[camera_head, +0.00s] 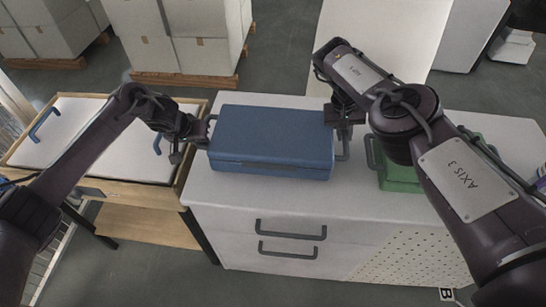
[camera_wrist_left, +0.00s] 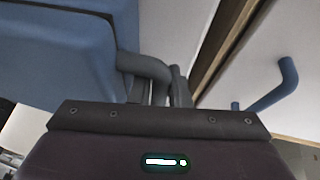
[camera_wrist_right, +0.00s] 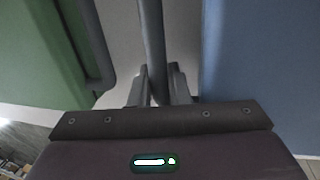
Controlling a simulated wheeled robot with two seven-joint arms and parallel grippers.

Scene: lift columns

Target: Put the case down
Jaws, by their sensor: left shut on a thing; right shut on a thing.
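The blue case (camera_head: 270,140) is at the left part of the white cabinet top (camera_head: 330,225), level, with a grey handle at each end. I cannot tell whether its underside touches the top. My left gripper (camera_head: 202,134) is shut on the left handle, which shows in the left wrist view (camera_wrist_left: 145,68). My right gripper (camera_head: 340,130) is shut on the right handle; in the right wrist view the handle bar (camera_wrist_right: 152,45) runs between the fingers, with the blue case (camera_wrist_right: 265,60) beside it.
A green case (camera_head: 398,178) stands on the cabinet top at the right, partly behind my right arm. A wooden tray table with white panels (camera_head: 125,150) and blue handles adjoins at the left. Stacked white boxes (camera_head: 180,45) on pallets are behind. The cabinet front has grey drawer handles (camera_head: 290,230).

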